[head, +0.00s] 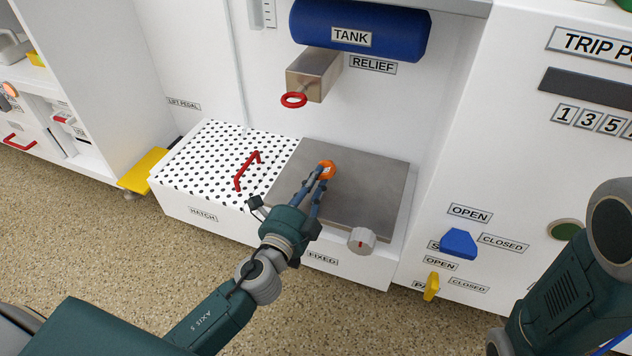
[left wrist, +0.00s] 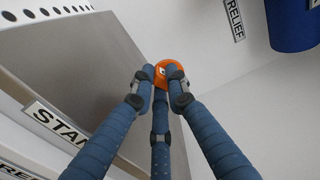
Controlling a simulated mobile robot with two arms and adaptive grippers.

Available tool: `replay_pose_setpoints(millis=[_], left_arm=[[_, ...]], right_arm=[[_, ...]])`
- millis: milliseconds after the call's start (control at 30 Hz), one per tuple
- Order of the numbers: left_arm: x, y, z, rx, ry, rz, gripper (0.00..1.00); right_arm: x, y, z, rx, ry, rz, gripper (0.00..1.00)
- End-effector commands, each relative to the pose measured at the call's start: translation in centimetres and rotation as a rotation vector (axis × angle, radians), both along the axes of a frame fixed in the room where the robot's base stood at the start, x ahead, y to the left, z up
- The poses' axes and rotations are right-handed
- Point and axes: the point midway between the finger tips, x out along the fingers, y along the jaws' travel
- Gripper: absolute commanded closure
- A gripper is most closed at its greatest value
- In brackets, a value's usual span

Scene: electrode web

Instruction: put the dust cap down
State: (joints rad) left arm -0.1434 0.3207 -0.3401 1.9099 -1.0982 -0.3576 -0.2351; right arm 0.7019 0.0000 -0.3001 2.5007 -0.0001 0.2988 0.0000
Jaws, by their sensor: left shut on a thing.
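The dust cap (head: 328,168) is a small orange round piece. My left gripper (head: 322,176) is shut on it, with its blue fingers around it, over the grey metal plate (head: 372,190). In the left wrist view the orange cap (left wrist: 172,67) shows between the fingertips (left wrist: 160,82), partly hidden by them. I cannot tell whether the cap touches the plate. My right gripper is not in view; only part of my right arm shows at the right edge.
A white perforated hatch (head: 215,160) with a red handle (head: 246,171) lies left of the plate. A grey knob (head: 362,240) is at the plate's front. A blue tank (head: 360,28) and a relief valve with a red ring (head: 293,100) are above. The plate's right part is bare.

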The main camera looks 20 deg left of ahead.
Motion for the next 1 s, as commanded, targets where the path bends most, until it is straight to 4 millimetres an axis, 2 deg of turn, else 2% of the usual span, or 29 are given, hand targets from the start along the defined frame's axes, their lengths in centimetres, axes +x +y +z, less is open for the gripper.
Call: replay_pose_setpoints(millis=[533, 567, 633, 667, 1000], left_arm=[[0.0, 0.0, -1.2, -0.001, 0.000, 0.000, 1.00], [0.0, 0.0, -1.2, -0.001, 0.001, 0.000, 0.84], [0.0, 0.0, -1.2, 0.000, 0.001, 0.000, 0.71], [0.0, 0.0, -1.2, 0.000, 0.001, 0.000, 0.67], [0.0, 0.0, -0.7, 0.000, 0.000, 0.000, 0.67]], right_arm=[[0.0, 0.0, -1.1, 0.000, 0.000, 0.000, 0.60], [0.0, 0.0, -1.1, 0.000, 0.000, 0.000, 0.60], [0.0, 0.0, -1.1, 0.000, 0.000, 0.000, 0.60], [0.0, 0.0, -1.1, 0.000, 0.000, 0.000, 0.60], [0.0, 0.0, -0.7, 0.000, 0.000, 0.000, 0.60]])
